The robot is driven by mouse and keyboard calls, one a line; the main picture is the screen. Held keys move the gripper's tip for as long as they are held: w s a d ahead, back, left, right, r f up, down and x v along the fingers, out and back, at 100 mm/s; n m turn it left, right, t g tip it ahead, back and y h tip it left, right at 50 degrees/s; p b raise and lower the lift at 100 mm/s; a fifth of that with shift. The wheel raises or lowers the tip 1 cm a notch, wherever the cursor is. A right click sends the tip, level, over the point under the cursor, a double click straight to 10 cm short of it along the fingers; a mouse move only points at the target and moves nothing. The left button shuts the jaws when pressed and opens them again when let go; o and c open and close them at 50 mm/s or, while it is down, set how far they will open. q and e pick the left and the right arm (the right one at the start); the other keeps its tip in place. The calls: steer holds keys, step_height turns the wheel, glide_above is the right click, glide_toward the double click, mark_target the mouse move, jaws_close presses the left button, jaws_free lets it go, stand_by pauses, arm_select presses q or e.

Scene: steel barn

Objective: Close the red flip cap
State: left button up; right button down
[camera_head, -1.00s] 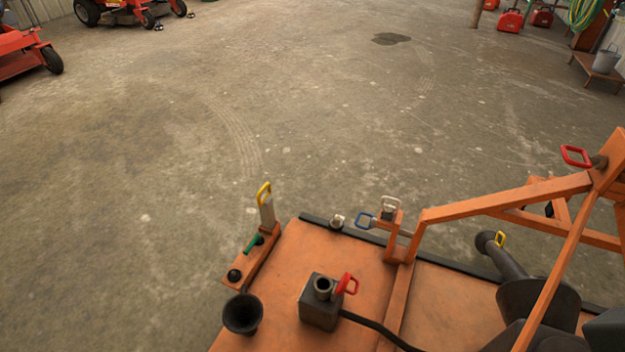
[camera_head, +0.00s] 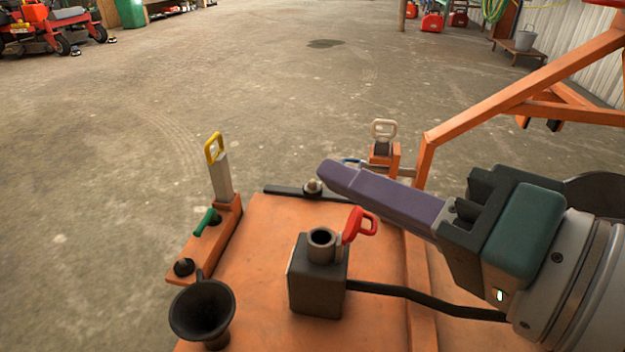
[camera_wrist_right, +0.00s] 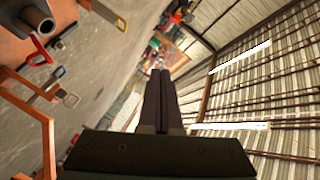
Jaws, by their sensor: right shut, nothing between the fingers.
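The red flip cap (camera_head: 359,225) is a red loop on the right side of a round dark pipe mouth (camera_head: 321,241) on a dark box. The cap stands up, tilted to the right, and the pipe mouth is uncovered. My right gripper (camera_head: 328,172) has purple fingers that are shut and empty. In the head view its tips lie above and behind the cap, not touching it. In the right wrist view its fingers (camera_wrist_right: 160,76) are together. My left gripper is out of view.
A yellow-handled lever (camera_head: 214,148), a green handle (camera_head: 207,222) and a black funnel (camera_head: 203,312) are on the left of the orange deck (camera_head: 262,240). A white-handled part (camera_head: 383,131) and an orange frame (camera_head: 520,92) stand behind and right. A black hose (camera_head: 420,296) runs right from the box.

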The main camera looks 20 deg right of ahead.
mark_target(361, 230)
steer(key=d+f+m+t+h+b, duration=0.1)
steer(key=d+f+m+h+b, duration=0.6)
steer(key=f+b, duration=0.5)
steer(key=d+f+m+t+h+b, duration=0.1)
steer(key=d+f+m+h+b, duration=0.55)
steer(key=f+b, duration=0.55)
steer(key=w+d+m+y+p, duration=0.1)
steer(key=w+m, duration=0.1)
steer(key=w, duration=0.9)
steer(key=shift+w+f+y, duration=0.15)
steer(key=shift+w+y, duration=0.15)
steer(key=shift+y, duration=0.05)
steer(key=shift+d, duration=0.1)
steer(key=shift+p, duration=0.3)
